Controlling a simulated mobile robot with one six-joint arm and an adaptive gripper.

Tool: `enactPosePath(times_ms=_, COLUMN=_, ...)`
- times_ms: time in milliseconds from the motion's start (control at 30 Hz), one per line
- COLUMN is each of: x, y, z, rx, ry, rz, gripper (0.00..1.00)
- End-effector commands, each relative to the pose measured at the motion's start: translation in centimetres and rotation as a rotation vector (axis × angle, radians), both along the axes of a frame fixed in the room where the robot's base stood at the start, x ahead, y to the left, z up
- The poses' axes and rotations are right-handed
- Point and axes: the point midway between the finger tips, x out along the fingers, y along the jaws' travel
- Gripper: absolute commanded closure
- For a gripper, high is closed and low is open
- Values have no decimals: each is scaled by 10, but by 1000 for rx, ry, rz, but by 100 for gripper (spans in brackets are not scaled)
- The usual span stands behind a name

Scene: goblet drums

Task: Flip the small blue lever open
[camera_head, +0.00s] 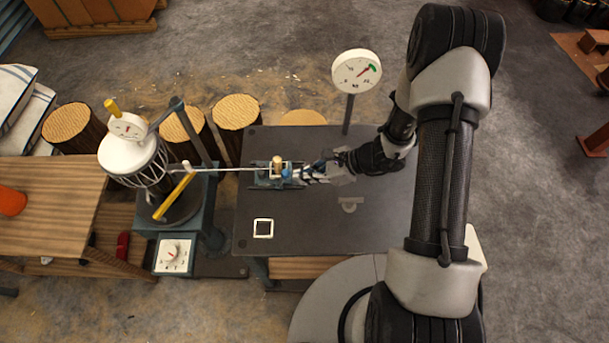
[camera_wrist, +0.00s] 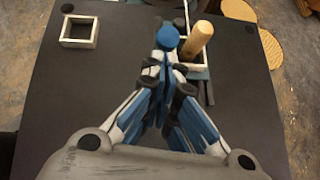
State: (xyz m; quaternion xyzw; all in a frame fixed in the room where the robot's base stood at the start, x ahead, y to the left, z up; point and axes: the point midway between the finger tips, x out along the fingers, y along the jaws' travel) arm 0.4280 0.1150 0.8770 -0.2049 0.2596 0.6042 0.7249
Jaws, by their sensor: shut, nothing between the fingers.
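The small blue lever shows as a round blue knob (camera_wrist: 166,38) at the top middle of the wrist view, just beyond my fingertips. In the head view the blue piece (camera_head: 287,171) sits at the right end of the metal fixture (camera_head: 262,181) on the dark table. My gripper (camera_wrist: 163,63) is shut and empty, its blue and white fingers together right beside the knob. I cannot tell whether they touch it. In the head view my gripper (camera_head: 308,173) comes in from the right, and the lever's base is partly hidden by its fingers.
A wooden peg (camera_wrist: 198,40) stands on the fixture close to the lever. A white square frame (camera_head: 263,228) lies on the dark table (camera_head: 330,225). A dial gauge (camera_head: 356,71) stands behind the table. A thin rod (camera_head: 225,169) runs left to the wire cage (camera_head: 143,170).

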Motion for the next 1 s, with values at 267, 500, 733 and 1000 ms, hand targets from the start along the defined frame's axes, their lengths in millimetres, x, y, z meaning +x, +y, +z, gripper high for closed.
enactPosePath(times_ms=267, x=0, y=2, z=0, rx=0, ry=1, rz=-1, gripper=100)
enactPosePath(times_ms=500, x=0, y=3, z=3, rx=-14, ry=0, rz=1, gripper=100)
enactPosePath(times_ms=733, x=0, y=7, z=6, rx=-62, ry=3, rz=0, gripper=100)
enactPosePath(times_ms=1000, x=0, y=10, z=9, rx=-103, ry=4, rz=0, gripper=100)
